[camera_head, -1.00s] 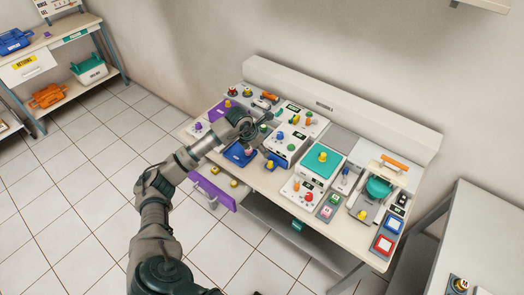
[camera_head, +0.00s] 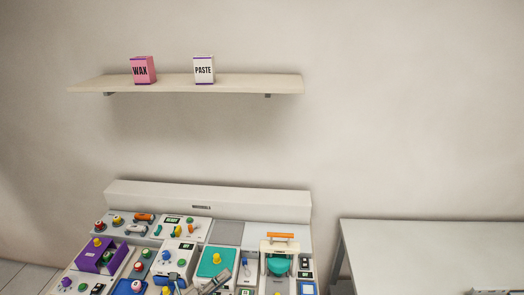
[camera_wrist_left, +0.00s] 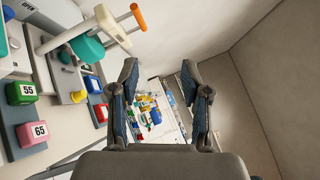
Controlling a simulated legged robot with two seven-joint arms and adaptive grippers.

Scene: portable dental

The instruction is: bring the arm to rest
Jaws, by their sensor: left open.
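My left gripper (camera_wrist_left: 164,92) is open in the left wrist view, with its two dark fingers apart and nothing between them. In the head view only a small grey part of it (camera_head: 213,281) shows at the bottom edge, in front of the materials bench (camera_head: 130,190). The rest of the arm is out of the picture. My right gripper is in neither current view.
A wall shelf (camera_head: 230,84) holds a pink WAX box (camera_head: 143,70) and a white PASTE box (camera_head: 204,70). An orange-handled press (camera_head: 281,246) stands on the bench; it also shows in the left wrist view (camera_wrist_left: 90,44). A pale table (camera_head: 440,245) is at right.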

